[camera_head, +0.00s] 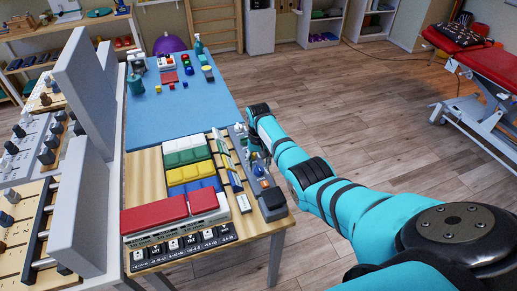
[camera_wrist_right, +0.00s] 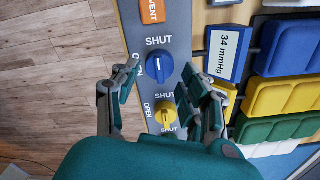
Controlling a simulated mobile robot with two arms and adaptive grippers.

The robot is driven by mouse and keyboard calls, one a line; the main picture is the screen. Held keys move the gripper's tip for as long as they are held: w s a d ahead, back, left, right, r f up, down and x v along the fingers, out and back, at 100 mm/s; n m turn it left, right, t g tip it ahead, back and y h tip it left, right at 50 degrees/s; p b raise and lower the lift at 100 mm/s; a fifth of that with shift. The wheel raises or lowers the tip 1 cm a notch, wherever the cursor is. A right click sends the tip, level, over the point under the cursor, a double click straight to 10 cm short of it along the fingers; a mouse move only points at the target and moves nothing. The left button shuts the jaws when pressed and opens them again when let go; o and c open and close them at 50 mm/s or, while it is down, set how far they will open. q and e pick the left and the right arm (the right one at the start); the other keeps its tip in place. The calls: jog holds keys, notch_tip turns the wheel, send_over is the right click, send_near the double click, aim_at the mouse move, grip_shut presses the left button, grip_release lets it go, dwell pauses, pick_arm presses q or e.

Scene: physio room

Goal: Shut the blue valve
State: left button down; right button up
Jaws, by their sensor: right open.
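The blue valve (camera_wrist_right: 161,68) is a round knob on a grey panel (camera_wrist_right: 133,18) in the right wrist view. SHUT is printed above it and OPEN at its left. Its pale mark sits on the left part of the knob, towards OPEN; the exact angle is hard to tell. In the head view the blue valve (camera_head: 258,171) is small, near the table's right edge. My right gripper (camera_head: 254,150) is over the panel. My left gripper is out of view.
A yellow valve (camera_wrist_right: 166,116) lies below the blue one between my fingers, and an orange VENT part (camera_wrist_right: 151,11) above. A 34 mmHg display (camera_wrist_right: 228,54) and coloured bins (camera_wrist_right: 285,47) stand close at the right. Bare floor lies left of the panel.

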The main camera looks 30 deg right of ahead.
aim_at(259, 167)
notch_tip(259, 167, up, 9)
jog(key=shift+r, duration=0.1)
dwell(0.4)
